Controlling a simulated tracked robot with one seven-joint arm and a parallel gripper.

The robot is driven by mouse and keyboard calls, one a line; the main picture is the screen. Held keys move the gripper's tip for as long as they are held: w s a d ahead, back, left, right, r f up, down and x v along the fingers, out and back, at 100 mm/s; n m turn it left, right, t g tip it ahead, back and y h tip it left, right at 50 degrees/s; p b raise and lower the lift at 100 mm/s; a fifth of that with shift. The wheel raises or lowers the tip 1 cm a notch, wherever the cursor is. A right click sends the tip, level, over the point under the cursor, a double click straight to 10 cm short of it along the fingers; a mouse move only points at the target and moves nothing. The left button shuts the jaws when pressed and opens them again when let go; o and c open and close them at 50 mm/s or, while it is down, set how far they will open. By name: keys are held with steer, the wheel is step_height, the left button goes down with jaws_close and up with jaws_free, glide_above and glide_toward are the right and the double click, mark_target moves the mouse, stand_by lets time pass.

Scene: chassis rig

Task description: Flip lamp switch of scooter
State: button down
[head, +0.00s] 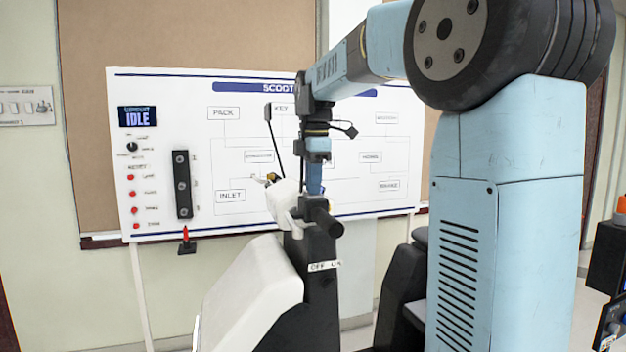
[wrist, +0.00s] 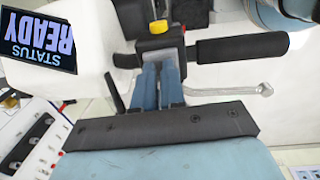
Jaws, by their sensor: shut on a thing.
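The scooter (head: 250,290), white and black, stands in front of the board in the head view. Its black right-hand grip (wrist: 242,47) shows in the wrist view with a silver lever (wrist: 235,91) below it. A black switch block (wrist: 160,44) with a yellow button (wrist: 158,27) and a bit of red sits beside the grip. My gripper (wrist: 159,66) has its blue fingers close together at this block and is shut on it. The fingers hide which part they hold. In the head view my gripper (head: 314,182) points down at the handlebar.
A scooter diagram board (head: 225,115) with an IDLE display, knob and red buttons stands behind. The scooter's own display (wrist: 38,42) reads STATUS READY, upside down in the wrist view. A mirror (head: 268,112) rises on a stem left of my arm. A label (head: 324,266) below the handlebar starts with OFF.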

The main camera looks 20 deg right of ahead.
steer(key=shift+w+f, duration=0.1)
steer(key=shift+f, duration=0.1)
steer(key=shift+w+r, duration=0.1)
steer(key=shift+r, duration=0.2)
step_height(320, 180, up, 14)
steer(key=s, duration=0.1)
steer(key=shift+s+f, duration=0.2)
steer(key=shift+s, duration=0.05)
steer(key=shift+s, duration=0.1)
